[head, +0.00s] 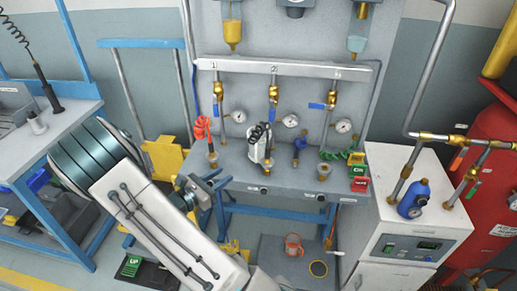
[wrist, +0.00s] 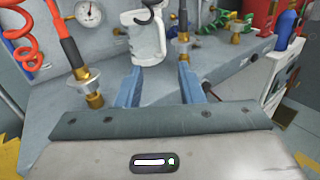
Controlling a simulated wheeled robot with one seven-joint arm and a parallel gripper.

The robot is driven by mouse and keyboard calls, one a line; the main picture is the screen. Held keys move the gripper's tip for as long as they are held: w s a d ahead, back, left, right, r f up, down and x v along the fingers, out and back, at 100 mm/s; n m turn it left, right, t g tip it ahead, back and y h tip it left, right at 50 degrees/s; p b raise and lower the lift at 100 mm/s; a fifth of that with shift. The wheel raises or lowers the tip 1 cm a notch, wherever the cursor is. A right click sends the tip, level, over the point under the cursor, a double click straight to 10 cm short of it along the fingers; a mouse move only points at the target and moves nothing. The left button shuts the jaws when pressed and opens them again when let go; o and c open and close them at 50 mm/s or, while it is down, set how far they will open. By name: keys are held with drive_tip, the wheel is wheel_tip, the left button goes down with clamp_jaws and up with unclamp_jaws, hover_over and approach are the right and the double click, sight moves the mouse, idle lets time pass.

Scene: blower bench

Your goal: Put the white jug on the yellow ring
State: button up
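The white jug (head: 257,150) stands upright on the grey bench, below the middle gauge, and a dark coiled cord hangs in front of its top. It also shows in the wrist view (wrist: 147,42), ahead of the fingers. My gripper (head: 224,180) is at the bench's front edge, left of and nearer than the jug. In the wrist view the two blue fingers of my gripper (wrist: 160,80) are spread, with nothing between them.
Brass fittings (wrist: 90,90) and a red coiled hose (wrist: 20,40) are left of the fingers. A white cabinet (head: 400,235) bounds the right.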

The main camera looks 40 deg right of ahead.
drive_tip(key=d, duration=0.5)
drive_tip(key=w+d, duration=0.1)
drive_tip(key=d, duration=0.2)
drive_tip(key=shift+d+p, duration=0.25)
drive_tip(key=shift+p, duration=0.1)
drive_tip(key=shift+d+r+p, duration=0.15)
drive_tip(key=shift+d+p, duration=0.1)
drive_tip(key=shift+d, duration=1.1)
drive_tip(key=shift+d+r+p, duration=0.1)
drive_tip(key=shift+d+p, duration=0.15)
drive_tip(key=shift+d, duration=1.05)
clamp_jaws()
